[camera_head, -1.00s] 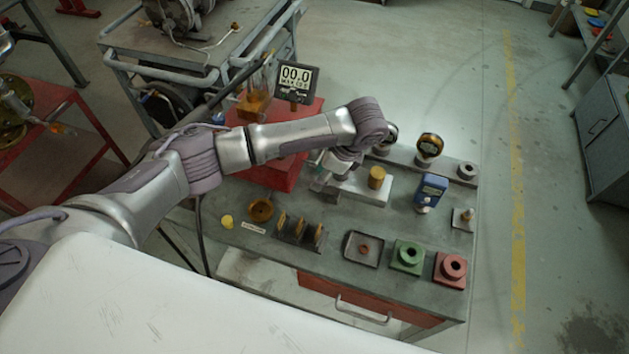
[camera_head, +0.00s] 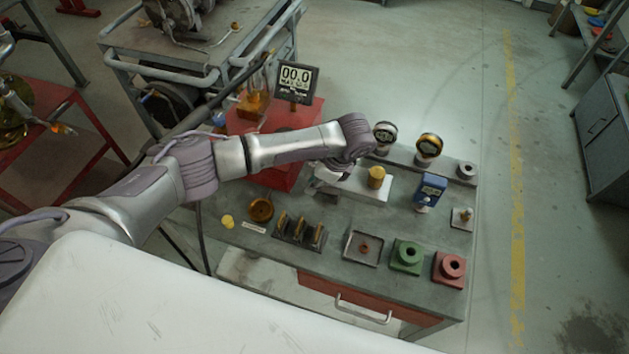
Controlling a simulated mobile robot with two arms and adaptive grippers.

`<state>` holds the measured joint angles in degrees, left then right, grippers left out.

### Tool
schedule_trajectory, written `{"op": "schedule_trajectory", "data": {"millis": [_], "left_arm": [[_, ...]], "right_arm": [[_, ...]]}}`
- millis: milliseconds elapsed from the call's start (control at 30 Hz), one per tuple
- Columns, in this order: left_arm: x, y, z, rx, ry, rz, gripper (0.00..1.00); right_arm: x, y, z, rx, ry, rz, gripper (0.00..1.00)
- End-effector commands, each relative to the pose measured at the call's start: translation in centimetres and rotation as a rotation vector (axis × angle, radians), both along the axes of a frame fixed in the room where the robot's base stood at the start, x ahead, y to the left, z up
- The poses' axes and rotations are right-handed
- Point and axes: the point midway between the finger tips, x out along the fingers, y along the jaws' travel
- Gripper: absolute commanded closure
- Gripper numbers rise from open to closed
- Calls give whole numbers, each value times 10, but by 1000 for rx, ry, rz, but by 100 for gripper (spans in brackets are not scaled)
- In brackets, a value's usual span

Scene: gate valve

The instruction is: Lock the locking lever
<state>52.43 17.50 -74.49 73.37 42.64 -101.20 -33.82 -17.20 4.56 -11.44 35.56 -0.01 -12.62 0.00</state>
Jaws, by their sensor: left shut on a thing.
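My left arm reaches in from the left over the workbench (camera_head: 335,222). My left gripper (camera_head: 326,180) points down between the red box and the light grey block (camera_head: 362,186) with a brass cylinder (camera_head: 376,177). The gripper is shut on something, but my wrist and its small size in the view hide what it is. I cannot make out the locking lever; the wrist covers the spot around the fingers. The red box (camera_head: 315,112) carries a digital display (camera_head: 297,78) reading 00.0. My right gripper is not in view.
Two round gauges (camera_head: 429,146) and a blue device (camera_head: 430,189) stand at the back right of the bench. In front are a brass dish (camera_head: 261,209), a slotted rack (camera_head: 299,231), a tray (camera_head: 362,249), a green block (camera_head: 407,256) and a red block (camera_head: 450,268).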

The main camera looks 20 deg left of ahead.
Motion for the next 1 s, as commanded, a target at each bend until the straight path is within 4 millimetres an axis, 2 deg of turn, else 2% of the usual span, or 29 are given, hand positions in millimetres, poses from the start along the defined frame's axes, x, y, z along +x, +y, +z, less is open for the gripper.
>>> {"op": "schedule_trajectory", "data": {"millis": [233, 533, 567, 700, 1000], "left_arm": [[4, 0, 2, 0, 2, -88, 100], [6, 0, 0, 0, 0, -109, 100], [6, 0, 0, 0, 0, -109, 77], [6, -1, 0, 0, 0, -108, 56], [6, 0, 2, -1, 0, -107, 56]], "right_arm": [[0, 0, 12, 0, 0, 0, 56], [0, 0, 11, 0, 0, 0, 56], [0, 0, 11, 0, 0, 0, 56], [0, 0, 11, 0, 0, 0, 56], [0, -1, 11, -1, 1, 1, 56]]}}
